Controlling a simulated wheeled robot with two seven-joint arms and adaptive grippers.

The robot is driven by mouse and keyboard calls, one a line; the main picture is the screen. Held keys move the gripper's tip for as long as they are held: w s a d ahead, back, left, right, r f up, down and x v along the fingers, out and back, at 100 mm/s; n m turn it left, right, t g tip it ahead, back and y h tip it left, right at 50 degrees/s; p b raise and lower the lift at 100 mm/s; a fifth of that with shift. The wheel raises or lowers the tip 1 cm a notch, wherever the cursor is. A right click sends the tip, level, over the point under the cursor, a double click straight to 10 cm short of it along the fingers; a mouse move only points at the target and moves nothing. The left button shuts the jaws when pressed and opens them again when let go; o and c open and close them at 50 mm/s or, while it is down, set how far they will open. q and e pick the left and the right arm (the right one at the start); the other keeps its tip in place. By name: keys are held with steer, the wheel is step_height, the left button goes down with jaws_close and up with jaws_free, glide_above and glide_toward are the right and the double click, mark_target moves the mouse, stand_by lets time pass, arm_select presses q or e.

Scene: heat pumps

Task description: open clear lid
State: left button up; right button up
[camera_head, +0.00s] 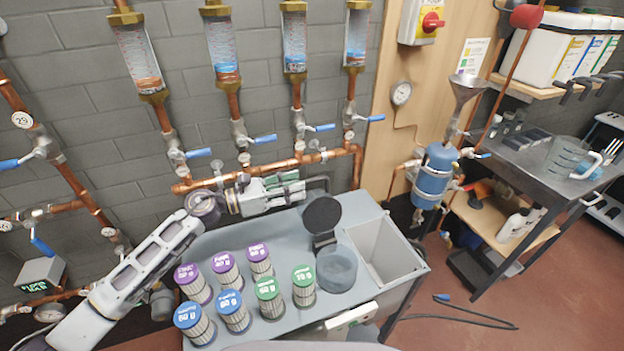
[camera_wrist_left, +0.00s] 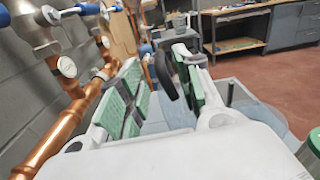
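A clear cylindrical cup or lid (camera_head: 336,268) is on the grey bench, right of the filters. A round black disc (camera_head: 321,215) stands upright on a dark hinge-like mount just behind it. My left gripper (camera_head: 300,186) is open and empty, by the pipes at the wall, left of and beyond the black disc. In the left wrist view the black disc (camera_wrist_left: 165,76) shows nearly edge-on between the two green-padded fingers of the gripper (camera_wrist_left: 158,72), apparently beyond their tips. The clear part (camera_wrist_left: 232,92) is partly hidden behind the right finger. My right gripper is not in view.
Several filters with purple, blue and green tops (camera_head: 230,300) stand at the bench's left and front. An open grey basin (camera_head: 383,250) is at its right. Copper pipes (camera_head: 270,165) with blue-handled valves run close behind the left gripper. A blue tank (camera_head: 433,178) hangs further right.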

mark_target(312, 181)
arm_select(q)
steer(key=x, duration=0.3)
steer(key=shift+r+p, duration=0.1)
steer(key=shift+p, duration=0.2)
steer(key=shift+x, duration=1.05)
steer(key=shift+w+d, duration=0.1)
steer(key=shift+d, duration=0.15)
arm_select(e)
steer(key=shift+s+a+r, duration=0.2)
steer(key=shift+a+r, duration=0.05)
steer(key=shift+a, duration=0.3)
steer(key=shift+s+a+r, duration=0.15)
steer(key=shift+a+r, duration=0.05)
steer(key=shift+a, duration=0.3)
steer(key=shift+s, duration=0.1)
arm_select(q)
jaws_close()
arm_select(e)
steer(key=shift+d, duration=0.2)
